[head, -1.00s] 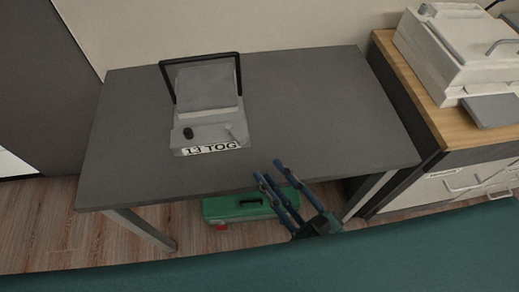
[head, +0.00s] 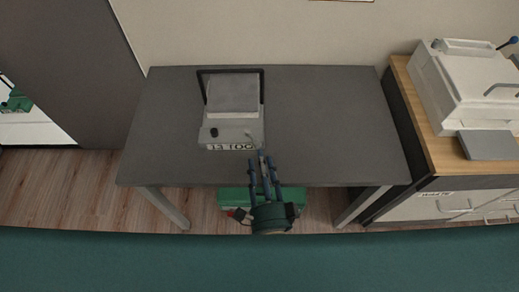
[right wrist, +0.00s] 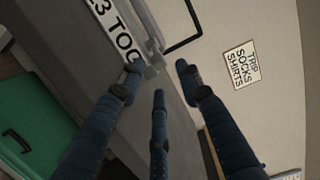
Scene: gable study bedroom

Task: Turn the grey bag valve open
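The grey machine (head: 235,95) labelled 13 TOG stands on the dark desk under a black handle frame. It has a black knob (head: 214,132) at front left and a small grey valve lever (head: 249,136) at front right. In the right wrist view a grey part that looks like the valve (right wrist: 152,50) shows beside the label (right wrist: 120,32). My right gripper (head: 264,165) is at the desk's front edge, just in front of the valve side. Its blue fingers, also in the right wrist view (right wrist: 158,76), are spread and empty. Contact cannot be told. My left gripper is not in view.
The desk top (head: 335,130) is clear right of the machine. A green case (head: 232,197) lies on the floor under the desk. A wooden-topped cabinet (head: 438,145) with a white machine (head: 470,88) stands at the right. A paper sign (right wrist: 242,65) is on the wall.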

